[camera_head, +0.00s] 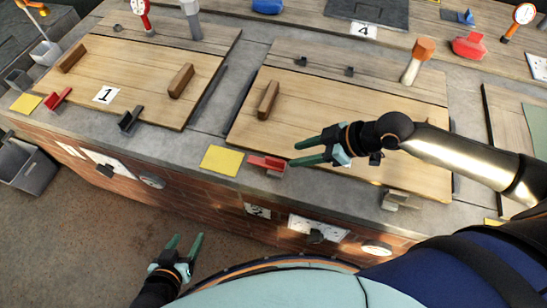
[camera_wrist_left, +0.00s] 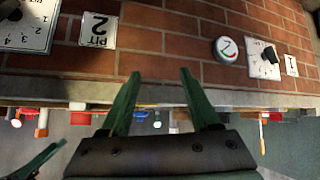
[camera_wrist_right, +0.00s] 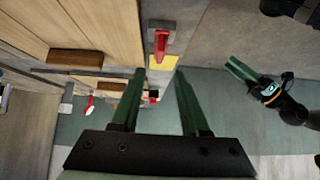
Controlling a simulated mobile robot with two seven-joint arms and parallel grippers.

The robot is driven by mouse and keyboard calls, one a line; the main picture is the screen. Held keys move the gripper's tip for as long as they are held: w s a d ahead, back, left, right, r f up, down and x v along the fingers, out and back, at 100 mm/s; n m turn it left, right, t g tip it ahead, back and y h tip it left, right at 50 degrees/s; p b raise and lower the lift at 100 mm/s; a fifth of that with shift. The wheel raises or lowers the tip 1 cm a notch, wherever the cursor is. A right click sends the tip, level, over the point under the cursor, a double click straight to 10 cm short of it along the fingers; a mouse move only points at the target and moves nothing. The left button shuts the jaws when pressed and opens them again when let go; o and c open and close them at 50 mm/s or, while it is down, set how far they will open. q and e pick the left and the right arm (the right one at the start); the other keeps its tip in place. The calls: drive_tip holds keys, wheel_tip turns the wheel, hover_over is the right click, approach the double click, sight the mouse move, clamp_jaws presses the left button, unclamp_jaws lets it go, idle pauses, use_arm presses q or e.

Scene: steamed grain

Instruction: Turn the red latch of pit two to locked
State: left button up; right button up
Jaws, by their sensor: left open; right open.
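The red latch (camera_head: 267,163) of pit two sits in a grey bracket at the front edge of the counter, right of a yellow pad (camera_head: 220,160). My right gripper (camera_head: 291,154) is open and empty, its fingertips close to the latch's right side; contact cannot be told. In the right wrist view the latch (camera_wrist_right: 161,47) shows upright above the gap between the fingers. Pit two's wooden lid (camera_head: 340,120) lies behind it. The sign for pit two (camera_wrist_left: 98,30) is on the brick front. My left gripper (camera_head: 185,240) is open and empty, low in front of the counter.
A grey bracket (camera_head: 400,199) stands at the lid's right front corner. A wooden handle (camera_head: 268,99) and an orange-topped post (camera_head: 418,60) rise nearby. Pit one's lid (camera_head: 130,80) and red latch (camera_head: 58,99) are to the left.

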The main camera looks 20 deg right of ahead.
sight(276, 160)
drive_tip(key=b+x, duration=0.1)
drive_tip(key=x, duration=0.8)
clamp_jaws()
idle(1.3)
